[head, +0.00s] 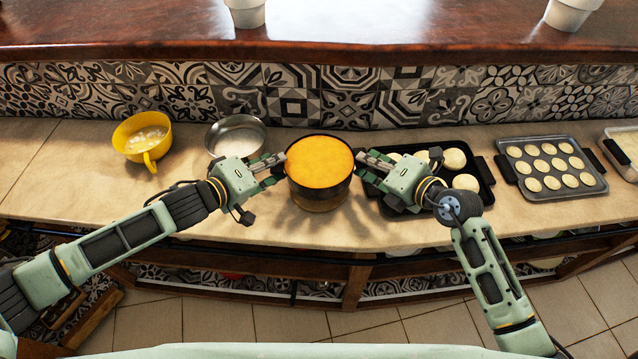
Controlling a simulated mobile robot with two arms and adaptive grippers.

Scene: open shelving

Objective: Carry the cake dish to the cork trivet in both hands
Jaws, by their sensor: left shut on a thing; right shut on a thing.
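The cake dish (320,160), a dark round pan with an orange-yellow cake in it, is upright in the middle of the head view. My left gripper (279,165) is shut on its left side and my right gripper (362,163) is shut on its right side. The round brown cork trivet (321,206) shows under the near side of the dish, on the counter. The dish covers most of the trivet. I cannot tell whether the dish touches it or hangs just above it.
On the beige counter (90,185) stand a yellow bowl (133,146) and a metal bowl (237,122) at left. A dark tray of buns (487,190) sits close behind my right gripper, with a tray of cookies (550,166) further right. The front counter strip is clear.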

